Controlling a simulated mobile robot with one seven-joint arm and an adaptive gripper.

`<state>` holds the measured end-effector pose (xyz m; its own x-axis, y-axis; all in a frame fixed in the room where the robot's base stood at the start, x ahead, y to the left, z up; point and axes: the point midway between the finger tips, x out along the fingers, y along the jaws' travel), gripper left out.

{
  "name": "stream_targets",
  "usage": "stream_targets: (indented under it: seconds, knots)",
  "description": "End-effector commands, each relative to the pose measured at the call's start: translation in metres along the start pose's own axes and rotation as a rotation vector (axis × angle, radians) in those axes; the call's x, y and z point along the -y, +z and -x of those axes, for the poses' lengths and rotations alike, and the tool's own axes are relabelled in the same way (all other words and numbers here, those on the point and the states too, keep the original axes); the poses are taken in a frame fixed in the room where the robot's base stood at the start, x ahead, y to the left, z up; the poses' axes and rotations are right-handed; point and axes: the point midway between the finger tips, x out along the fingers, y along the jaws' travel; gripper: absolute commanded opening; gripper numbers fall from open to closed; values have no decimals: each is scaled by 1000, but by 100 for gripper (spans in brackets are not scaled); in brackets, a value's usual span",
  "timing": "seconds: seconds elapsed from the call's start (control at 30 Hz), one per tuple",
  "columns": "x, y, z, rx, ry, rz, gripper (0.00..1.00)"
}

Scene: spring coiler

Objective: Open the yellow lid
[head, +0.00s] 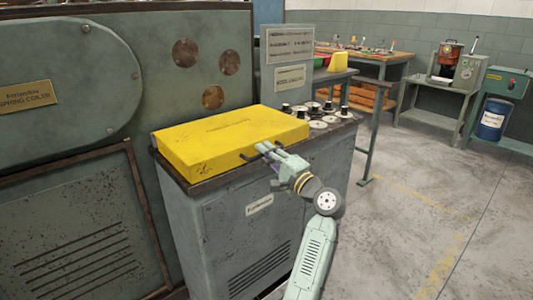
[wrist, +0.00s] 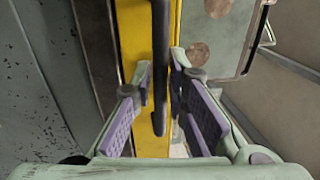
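The yellow lid (head: 215,138) lies flat and closed on top of a grey-green cabinet (head: 215,235) in the head view. A dark handle (wrist: 160,50) sits on the lid's front side; in the wrist view it runs upright in front of the yellow lid (wrist: 132,40). My gripper (head: 264,154) is at the lid's front edge, right of its middle. In the wrist view my gripper (wrist: 161,90) has its purple-padded fingers apart, one on each side of the handle. A gap shows on the left; the right finger is very close to the handle, and contact is unclear.
A large grey machine (head: 130,80) stands right behind and left of the cabinet. Several metal spools (head: 318,115) sit beside the lid on the right. A workbench (head: 365,57) and a blue drum (head: 491,120) stand farther back. The floor at right is clear.

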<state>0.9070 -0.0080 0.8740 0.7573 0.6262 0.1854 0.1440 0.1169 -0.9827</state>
Motion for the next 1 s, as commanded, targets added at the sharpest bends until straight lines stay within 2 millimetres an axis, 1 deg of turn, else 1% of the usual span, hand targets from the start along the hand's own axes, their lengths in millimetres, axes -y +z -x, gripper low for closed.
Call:
stream_targets:
  seconds: [0.03,0.17,0.8,0.93,1.0]
  knots:
    - [0,0,0,0,0,0,8]
    - [0,0,0,0,0,0,0]
    - [0,0,0,1,1,0,0]
    - [3,1,0,1,1,0,0]
    - [7,2,-2,1,0,0,0]
